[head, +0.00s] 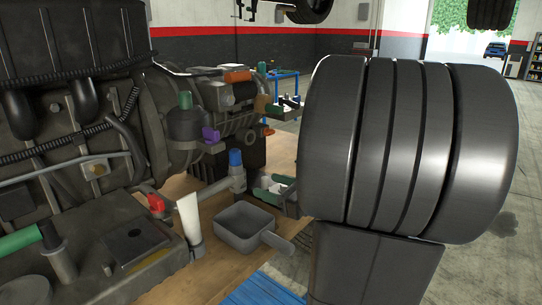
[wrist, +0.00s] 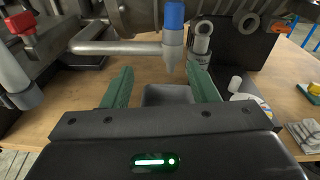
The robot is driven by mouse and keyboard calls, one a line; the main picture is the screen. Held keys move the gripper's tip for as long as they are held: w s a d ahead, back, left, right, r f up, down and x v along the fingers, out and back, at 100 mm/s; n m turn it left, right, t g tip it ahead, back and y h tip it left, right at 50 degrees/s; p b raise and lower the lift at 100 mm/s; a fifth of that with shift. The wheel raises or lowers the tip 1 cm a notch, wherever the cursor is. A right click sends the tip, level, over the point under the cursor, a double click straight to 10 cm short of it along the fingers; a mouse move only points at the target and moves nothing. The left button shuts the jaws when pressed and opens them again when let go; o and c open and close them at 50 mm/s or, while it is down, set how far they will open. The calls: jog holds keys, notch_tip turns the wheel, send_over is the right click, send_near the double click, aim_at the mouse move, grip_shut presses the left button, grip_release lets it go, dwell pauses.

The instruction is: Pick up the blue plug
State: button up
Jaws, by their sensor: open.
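The blue plug (head: 235,158) sits upright on top of a grey pipe end (head: 237,180) beside the engine. In the wrist view the blue plug (wrist: 174,15) is at the top edge, above a pale tapered fitting, with its top cut off. My gripper (wrist: 161,68) is open, its two green fingers spread apart with nothing between them. The plug lies beyond the fingertips and roughly in line with the gap, slightly right of its middle.
A grey square pan (head: 246,228) with a handle rests on the wooden table (head: 212,272); it shows between my fingers in the wrist view (wrist: 168,95). A white tube (head: 189,216) and a red cap (head: 156,202) stand left of the plug. The engine (head: 70,120) fills the left side.

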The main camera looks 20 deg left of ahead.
aim_at(239, 156)
jog(key=shift+m+t+y, duration=0.5)
jog(key=shift+m, duration=0.2)
jog(key=w+a+r, duration=0.1)
jog(key=a, duration=0.1)
jog(key=w+a, duration=0.2)
jog(key=a, duration=0.1)
jog(key=w+a+r+p, duration=0.1)
jog(key=w+a, duration=0.1)
jog(key=a, duration=0.1)
jog(key=shift+w+a+r, duration=0.1)
jog(key=shift+r, duration=0.25)
jog(key=shift+p+x, duration=0.8)
jog(key=shift+x, duration=1.8)
jog(key=shift+w+r, duration=0.1)
jog(key=shift+r, duration=0.1)
jog(key=c, duration=1)
jog(key=shift+c, duration=0.3)
notch_tip(239, 156, up, 18)
jog(key=p, duration=0.1)
jog(key=shift+p, duration=0.3)
